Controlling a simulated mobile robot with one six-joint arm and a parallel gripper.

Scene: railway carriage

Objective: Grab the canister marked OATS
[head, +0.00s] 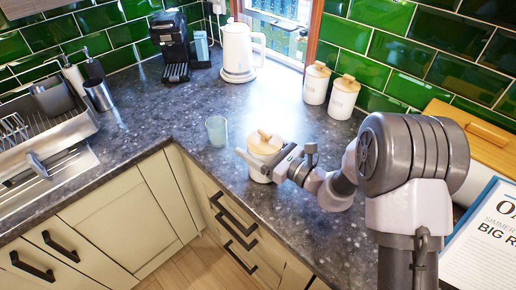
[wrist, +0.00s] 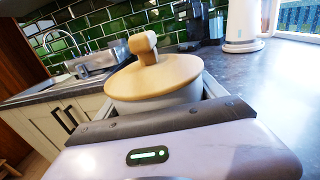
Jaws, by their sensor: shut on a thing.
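A white canister with a wooden lid (head: 264,144) stands near the front edge of the dark worktop in the head view, and its lid and upper wall fill the middle of the wrist view (wrist: 153,80). My gripper (head: 262,166) is shut on this canister, with a jaw on either side of it. No label can be read on it from here. Two more white canisters with wooden lids stand against the green tiles, one at the left (head: 316,83) and one at the right (head: 343,98). Their markings are too small to read.
A bluish glass (head: 216,131) stands just left of the held canister. A white kettle (head: 238,52) and a coffee machine (head: 171,47) stand at the back. The sink and dish rack (head: 42,118) are at the left. A printed board (head: 487,235) is at the right.

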